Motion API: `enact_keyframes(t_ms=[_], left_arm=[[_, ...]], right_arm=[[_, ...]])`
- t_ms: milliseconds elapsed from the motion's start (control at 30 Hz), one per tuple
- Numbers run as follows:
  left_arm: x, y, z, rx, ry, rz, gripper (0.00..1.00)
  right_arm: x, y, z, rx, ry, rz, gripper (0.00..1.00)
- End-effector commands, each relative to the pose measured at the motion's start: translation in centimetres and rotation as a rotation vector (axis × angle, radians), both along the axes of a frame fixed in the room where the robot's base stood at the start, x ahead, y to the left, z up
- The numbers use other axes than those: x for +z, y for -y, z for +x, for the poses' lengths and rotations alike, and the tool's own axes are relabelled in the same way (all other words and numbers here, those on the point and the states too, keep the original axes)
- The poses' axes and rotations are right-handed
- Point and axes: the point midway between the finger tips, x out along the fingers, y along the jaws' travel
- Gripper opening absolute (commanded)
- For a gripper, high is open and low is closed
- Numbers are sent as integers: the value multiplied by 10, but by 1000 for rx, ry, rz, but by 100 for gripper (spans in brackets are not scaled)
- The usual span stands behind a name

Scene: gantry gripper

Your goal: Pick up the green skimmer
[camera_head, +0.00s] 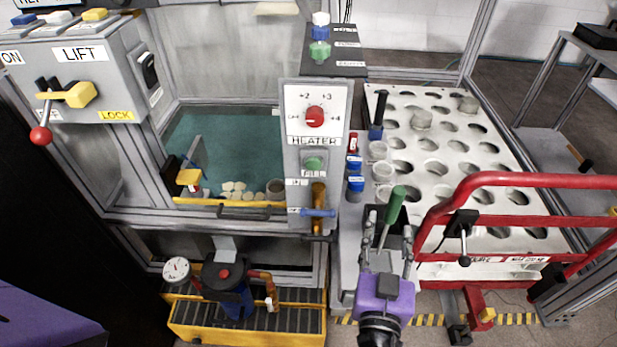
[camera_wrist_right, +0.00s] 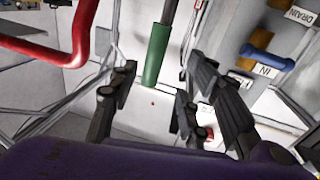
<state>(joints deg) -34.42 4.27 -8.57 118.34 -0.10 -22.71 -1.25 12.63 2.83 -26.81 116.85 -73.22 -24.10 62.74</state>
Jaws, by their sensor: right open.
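The green skimmer (camera_head: 393,207) shows in the head view by its green handle, which stands tilted at the near left corner of the white perforated table. Its lower part is hidden in or behind a dark holder and my gripper. My right gripper (camera_head: 389,228) is open, with one finger on each side of the handle in the picture. In the right wrist view the green handle (camera_wrist_right: 157,54) lies between and beyond the open fingers (camera_wrist_right: 158,88). I cannot tell whether they touch it. My left gripper is not in view.
A red rail (camera_head: 520,181) stands close on the right of my right gripper. The heater panel (camera_head: 315,140) with a blue valve handle (camera_head: 318,212) is on the left. A yellow-edged grate (camera_head: 245,333) lies low at left.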

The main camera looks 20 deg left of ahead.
Motion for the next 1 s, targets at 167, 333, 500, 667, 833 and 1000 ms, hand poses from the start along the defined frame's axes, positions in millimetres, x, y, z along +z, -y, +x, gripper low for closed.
enact_keyframes(t_ms=[167,333,500,667,833,1000], left_arm=[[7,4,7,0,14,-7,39],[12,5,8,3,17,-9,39],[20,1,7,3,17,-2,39],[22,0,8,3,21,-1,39],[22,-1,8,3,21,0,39],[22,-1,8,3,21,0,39]], right_arm=[[2,-2,16,2,-1,26,43],[4,-3,36,1,-2,24,43],[9,-4,62,0,0,23,43],[5,-5,76,0,-5,26,43],[2,-5,77,-1,-7,26,43],[2,-6,77,-1,-7,26,31]])
